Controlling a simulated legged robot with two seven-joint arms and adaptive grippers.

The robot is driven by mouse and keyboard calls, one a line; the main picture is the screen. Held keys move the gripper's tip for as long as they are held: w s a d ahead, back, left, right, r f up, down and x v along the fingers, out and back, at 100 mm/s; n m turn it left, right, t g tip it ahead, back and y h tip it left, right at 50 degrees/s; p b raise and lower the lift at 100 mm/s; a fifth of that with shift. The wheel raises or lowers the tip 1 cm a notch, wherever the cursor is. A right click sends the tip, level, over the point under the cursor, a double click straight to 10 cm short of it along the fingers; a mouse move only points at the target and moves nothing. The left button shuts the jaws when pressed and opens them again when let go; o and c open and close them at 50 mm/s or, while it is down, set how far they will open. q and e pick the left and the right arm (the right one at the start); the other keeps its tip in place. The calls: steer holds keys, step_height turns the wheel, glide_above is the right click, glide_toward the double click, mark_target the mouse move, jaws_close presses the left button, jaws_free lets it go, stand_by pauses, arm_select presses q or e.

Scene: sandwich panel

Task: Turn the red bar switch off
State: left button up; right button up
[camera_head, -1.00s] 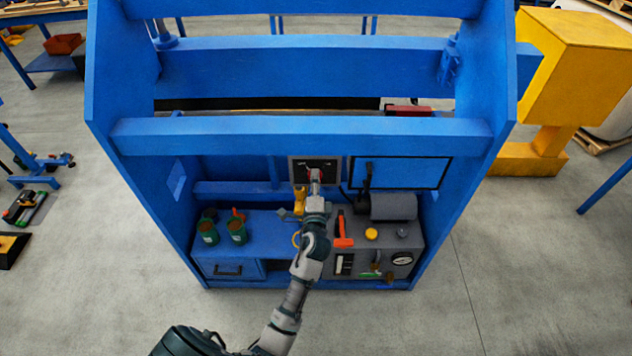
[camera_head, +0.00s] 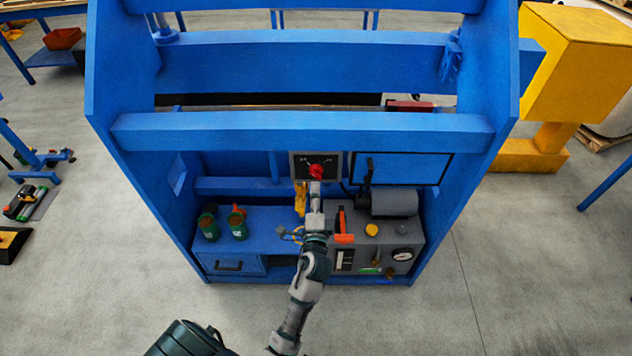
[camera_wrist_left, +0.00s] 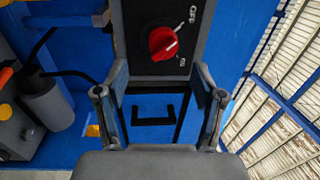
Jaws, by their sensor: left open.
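The red bar switch (camera_head: 317,171) sits on a dark square plate (camera_head: 303,164) in the middle of the blue frame. In the left wrist view the red knob (camera_wrist_left: 163,43) has a short white line on it. The line slants to the upper right, between the word OFF above right and a small label below right. I cannot tell for certain which setting it is in. My left gripper (camera_head: 316,192) is just below the switch in the head view, apart from it. Its two fingers (camera_wrist_left: 160,85) are spread and empty, with the knob beyond the tips. My right gripper is not in view.
A blue door (camera_head: 410,170) is right of the plate. Below are a grey unit (camera_head: 385,245) with a gauge, an orange-handled tool (camera_head: 343,238), and a blue shelf with green cans (camera_head: 239,229). A blue crossbar (camera_head: 300,133) runs above the switch.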

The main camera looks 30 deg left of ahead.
arm_select(q)
steer(key=v, duration=0.5)
steer(key=shift+s+d, duration=0.2)
steer(key=shift+s, duration=0.05)
